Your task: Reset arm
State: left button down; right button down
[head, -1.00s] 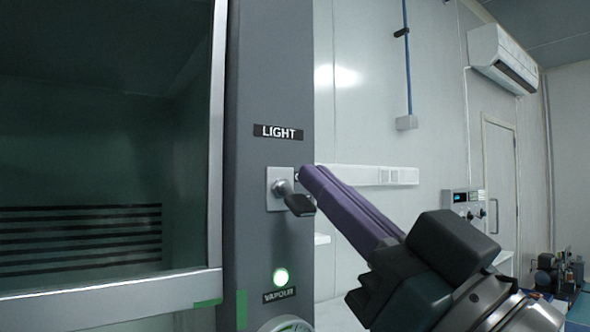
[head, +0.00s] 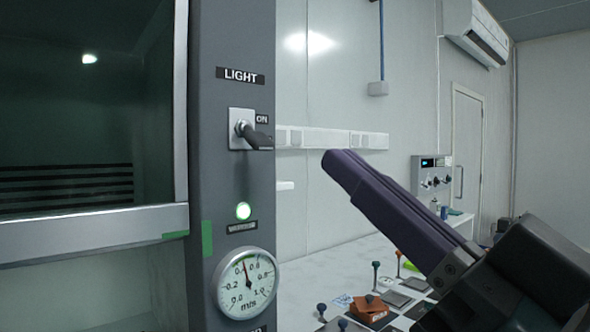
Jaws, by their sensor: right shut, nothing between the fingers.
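My right gripper (head: 338,160) comes in from the lower right. Its long purple fingers are closed together, with nothing between them. Its tip is to the right of the light switch (head: 245,130), clear of it. The switch has a dark lever on a pale plate, under a LIGHT label, with ON printed beside it. My left gripper does not show.
A glass-fronted hood (head: 85,110) is at left. Several small optical parts, among them an orange block (head: 369,309), stand on the table below my right arm.

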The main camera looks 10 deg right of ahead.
notch_tip(320, 180, down, 17)
jog(key=s+d+m+g+h, duration=0.1)
jog(key=d+m+g+h, duration=0.15)
jog(key=g+h, duration=0.55)
jog(key=s+d+f+m+g+h, duration=0.1)
jog(key=s+d+f+g+h, duration=0.4)
jog(key=s+f+g, duration=0.7)
jog(key=s+d+r+t+p, duration=0.1)
jog(key=s+r+p, duration=0.1)
jog(key=r+p, duration=1.6)
jog(key=s+d+r+t+y+p, duration=0.1)
jog(key=s+r+p, duration=0.1)
jog(key=r+p, duration=1.6)
jog(key=shift+r, duration=0.6)
jog(key=shift+s+m, duration=0.1)
jog(key=shift+m, duration=0.15)
